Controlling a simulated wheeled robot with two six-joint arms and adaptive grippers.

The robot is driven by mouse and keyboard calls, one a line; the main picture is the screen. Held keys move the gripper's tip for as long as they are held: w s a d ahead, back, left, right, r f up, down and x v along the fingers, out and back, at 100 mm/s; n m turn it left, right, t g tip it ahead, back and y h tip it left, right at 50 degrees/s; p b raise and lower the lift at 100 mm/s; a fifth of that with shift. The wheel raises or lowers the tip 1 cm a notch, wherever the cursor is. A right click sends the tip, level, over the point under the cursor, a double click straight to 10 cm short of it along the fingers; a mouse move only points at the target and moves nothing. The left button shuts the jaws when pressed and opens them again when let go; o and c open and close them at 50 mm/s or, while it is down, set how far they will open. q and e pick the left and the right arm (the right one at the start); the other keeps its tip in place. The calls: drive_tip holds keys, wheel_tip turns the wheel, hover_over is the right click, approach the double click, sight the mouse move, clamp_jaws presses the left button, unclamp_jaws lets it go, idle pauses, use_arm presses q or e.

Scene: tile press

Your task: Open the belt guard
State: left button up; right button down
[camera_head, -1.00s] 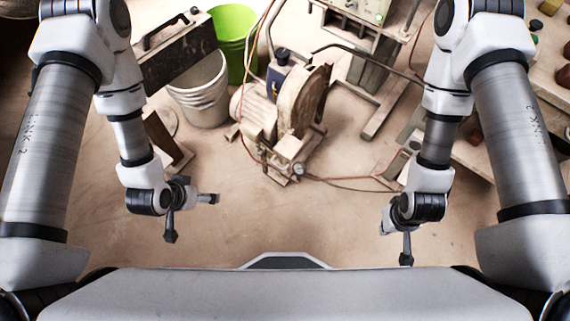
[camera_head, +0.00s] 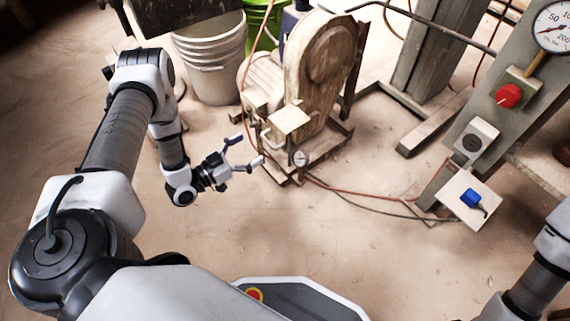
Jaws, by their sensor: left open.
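The belt guard (camera_head: 325,70) is a dusty, tan, rounded upright cover on the compressor (camera_head: 262,82) at the upper middle. It looks closed, with its broad face toward the right. A small boxy part (camera_head: 290,118) and a small round gauge (camera_head: 299,158) sit in front of its lower end. My left gripper (camera_head: 249,151) is open and empty, its fingers pointing right. In the picture it is just left of the compressor's front, below and left of the guard; whether it touches anything is unclear. My right gripper is out of view; only part of that arm shows at the lower right.
A white bucket (camera_head: 212,62) and a green bucket (camera_head: 264,22) stand behind and left of the compressor. A red hose (camera_head: 355,192) runs right along the floor. A grey press frame with a red knob (camera_head: 508,95) and large gauge stands at right. The front floor is clear.

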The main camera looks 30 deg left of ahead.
sight(268, 141)
use_arm(q)
drive_tip(key=w+f+b, duration=0.1)
drive_tip(key=w, duration=0.1)
drive_tip(key=w+d+f+b, duration=0.1)
drive_tip(key=w, duration=0.1)
drive_tip(key=w+d+f+b, duration=0.1)
drive_tip(key=w+b, duration=0.1)
drive_tip(key=shift+w+d, duration=0.15)
drive_tip(key=shift+w, duration=0.05)
drive_tip(key=shift+r, duration=0.15)
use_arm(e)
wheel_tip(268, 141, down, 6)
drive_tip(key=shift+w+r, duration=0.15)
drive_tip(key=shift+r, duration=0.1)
use_arm(q)
drive_tip(key=shift+c, duration=0.3)
